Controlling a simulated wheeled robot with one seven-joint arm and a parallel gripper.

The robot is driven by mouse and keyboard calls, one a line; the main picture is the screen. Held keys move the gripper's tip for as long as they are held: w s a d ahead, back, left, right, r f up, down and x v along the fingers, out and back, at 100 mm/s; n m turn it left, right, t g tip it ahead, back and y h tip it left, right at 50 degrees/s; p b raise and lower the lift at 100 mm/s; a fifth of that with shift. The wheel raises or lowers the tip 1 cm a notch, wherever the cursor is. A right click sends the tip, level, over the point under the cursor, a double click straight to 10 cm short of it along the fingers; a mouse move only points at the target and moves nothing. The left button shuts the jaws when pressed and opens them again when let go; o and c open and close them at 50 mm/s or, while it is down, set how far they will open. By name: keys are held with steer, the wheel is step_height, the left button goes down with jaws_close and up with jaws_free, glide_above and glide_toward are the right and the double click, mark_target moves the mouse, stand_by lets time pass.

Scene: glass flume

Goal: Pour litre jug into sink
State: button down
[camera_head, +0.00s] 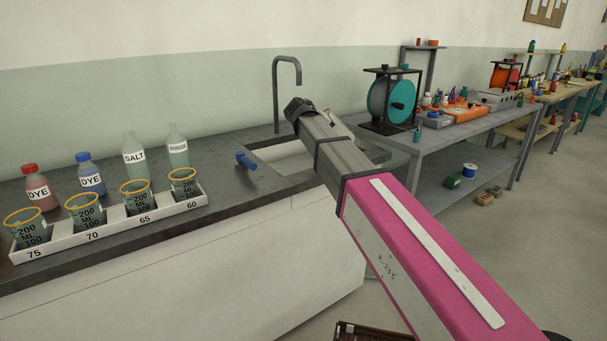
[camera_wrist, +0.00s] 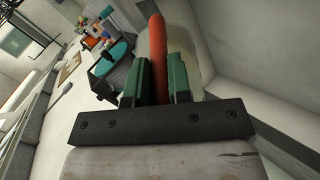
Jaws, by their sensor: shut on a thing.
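In the wrist view my gripper (camera_wrist: 159,76) is shut on the orange-red handle of the litre jug (camera_wrist: 183,32), whose pale, cloudy body shows just beyond the fingers. In the head view a small pale part of what looks like the jug (camera_head: 336,124) shows behind my arm, over the sink area; my fingers are hidden there. The sink (camera_head: 283,154) is a pale basin set in the dark counter, partly covered by my arm. The jug's tilt and contents cannot be told.
A grey tap (camera_head: 287,75) arches behind the sink, and a blue handle (camera_head: 246,161) lies at its left edge. A white rack (camera_head: 110,224) of several orange-rimmed beakers and several bottles stand left. A bench with a teal reel (camera_head: 391,100) stands right.

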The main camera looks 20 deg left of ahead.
steer(key=shift+s+a+f+n+t+h, duration=0.1)
steer(key=shift+a+f+n+t+h, duration=0.2)
steer(key=shift+h, duration=0.35)
steer(key=shift+f+n+t+h, duration=0.1)
steer(key=shift+f+t+h, duration=0.2)
steer(key=shift+f+h, duration=0.3)
stand_by(0.8)
steer(key=shift+a+f+t+h, duration=0.25)
steer(key=shift+f+t+h, duration=0.15)
steer(key=shift+h, duration=0.45)
steer(key=shift+s+a+f+n+t+h+b, duration=0.3)
steer(key=shift+a+f+n+t+h+b, duration=0.15)
steer(key=shift+a+f+h, duration=0.35)
stand_by(0.9)
steer(key=shift+s+a+r+n+t+h+b, duration=0.1)
steer(key=shift+a+r+n+t+h+b, duration=0.25)
steer(key=shift+r+b, duration=0.2)
stand_by(1.4)
steer(key=d+y, duration=0.1)
steer(key=m+g+y, duration=0.1)
steer(key=d+r+g+y, duration=0.1)
steer(key=shift+w+d+m, duration=0.3)
steer(key=shift+w+d, duration=0.05)
steer(key=shift+w, duration=0.05)
steer(key=shift+r, duration=0.1)
